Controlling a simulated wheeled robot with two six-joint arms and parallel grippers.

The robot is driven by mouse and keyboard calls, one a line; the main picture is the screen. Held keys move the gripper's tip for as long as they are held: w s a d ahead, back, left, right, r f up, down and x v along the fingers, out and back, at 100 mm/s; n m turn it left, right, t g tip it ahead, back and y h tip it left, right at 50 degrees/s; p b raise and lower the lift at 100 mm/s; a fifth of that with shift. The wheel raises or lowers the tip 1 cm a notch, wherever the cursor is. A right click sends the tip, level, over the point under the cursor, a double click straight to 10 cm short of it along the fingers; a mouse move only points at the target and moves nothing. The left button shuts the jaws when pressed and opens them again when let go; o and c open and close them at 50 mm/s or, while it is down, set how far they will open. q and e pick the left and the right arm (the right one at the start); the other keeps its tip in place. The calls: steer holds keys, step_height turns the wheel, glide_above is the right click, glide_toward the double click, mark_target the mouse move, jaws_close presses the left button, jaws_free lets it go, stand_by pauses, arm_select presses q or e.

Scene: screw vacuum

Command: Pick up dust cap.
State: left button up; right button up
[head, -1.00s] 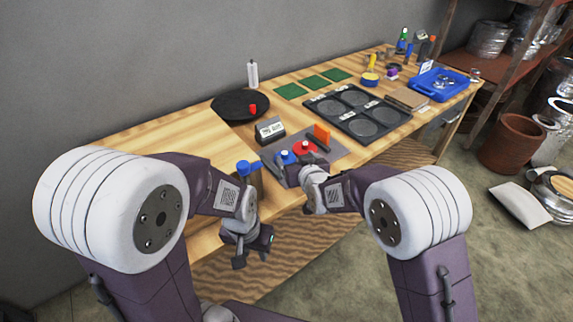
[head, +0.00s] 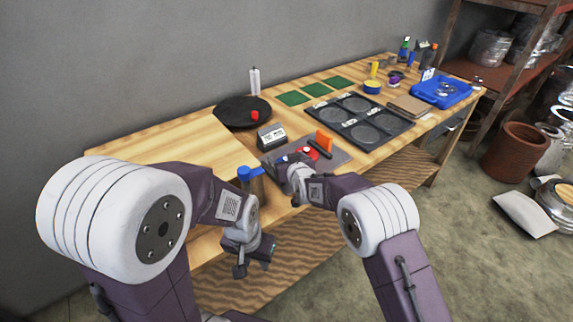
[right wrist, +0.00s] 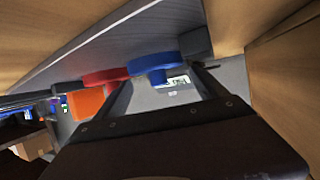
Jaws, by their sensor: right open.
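I cannot tell for certain which part is the dust cap. A blue round cap with a short stem (right wrist: 153,66) is at the right gripper's fingertips in the right wrist view; the gripper mostly hides it in the head view. Beside it is a red round cap (right wrist: 104,76), which also shows in the head view (head: 309,152). My right gripper (right wrist: 160,80) is open, its two fingers apart on either side of the blue cap; I cannot tell whether they touch it. My left gripper (head: 254,260) hangs low in front of the table edge; its finger gap is unclear.
The caps sit on a grey plate (head: 336,157) with an orange block (head: 324,140). A blue-topped post (head: 244,173) stands at the front edge. The table's left is clear.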

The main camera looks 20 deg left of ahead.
steer(key=shift+s+f, duration=0.1)
steer(key=shift+f, duration=0.2)
steer(key=shift+s+f, duration=0.1)
jaws_close()
step_height(320, 180, up, 10)
steer(key=p, duration=0.2)
steer(key=shift+f+p, duration=0.15)
steer(key=shift+p, duration=0.15)
steer(key=shift+w+r, duration=0.2)
steer(key=shift+r, duration=0.1)
